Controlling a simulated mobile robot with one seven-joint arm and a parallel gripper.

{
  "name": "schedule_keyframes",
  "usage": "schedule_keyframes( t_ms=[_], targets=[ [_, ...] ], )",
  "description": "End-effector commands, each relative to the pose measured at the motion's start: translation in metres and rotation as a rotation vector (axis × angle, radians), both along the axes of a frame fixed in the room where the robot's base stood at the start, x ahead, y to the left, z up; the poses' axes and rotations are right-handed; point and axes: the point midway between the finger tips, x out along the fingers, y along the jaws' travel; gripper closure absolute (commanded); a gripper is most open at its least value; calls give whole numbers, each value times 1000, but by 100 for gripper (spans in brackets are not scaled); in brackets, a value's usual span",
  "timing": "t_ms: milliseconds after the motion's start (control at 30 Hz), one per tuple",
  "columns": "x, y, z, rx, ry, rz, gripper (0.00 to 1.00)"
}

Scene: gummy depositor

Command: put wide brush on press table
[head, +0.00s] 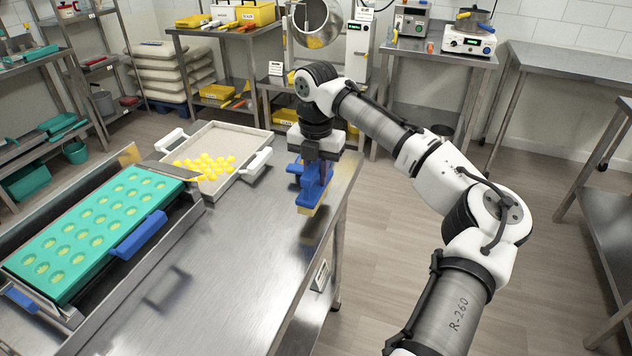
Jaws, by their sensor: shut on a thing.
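My gripper (316,168) points down over the right side of the near metal table (225,275), which holds a press-like frame. The gripper is shut on a blue wide brush (313,192) with a yellowish lower edge. The brush is near the table's right edge, and a dark reflection shows on the steel below it. It appears to be a little above the top, but I cannot tell the exact gap. The fingers partly hide the brush's upper part.
A teal mould (95,228) with several cavities lies in a metal frame at left, with a blue handle (138,236). A tray (232,139) with yellow gummies stands at the table's back. The table's middle and front are clear. Equipment tables stand behind.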

Motion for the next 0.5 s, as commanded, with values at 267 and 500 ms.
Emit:
schedule_keyframes(
  t_ms=[267, 500],
  targets=[
    [0, 0, -32, 0, 0, 0, 100],
    [0, 0, -33, 0, 0, 0, 100]
  ],
)
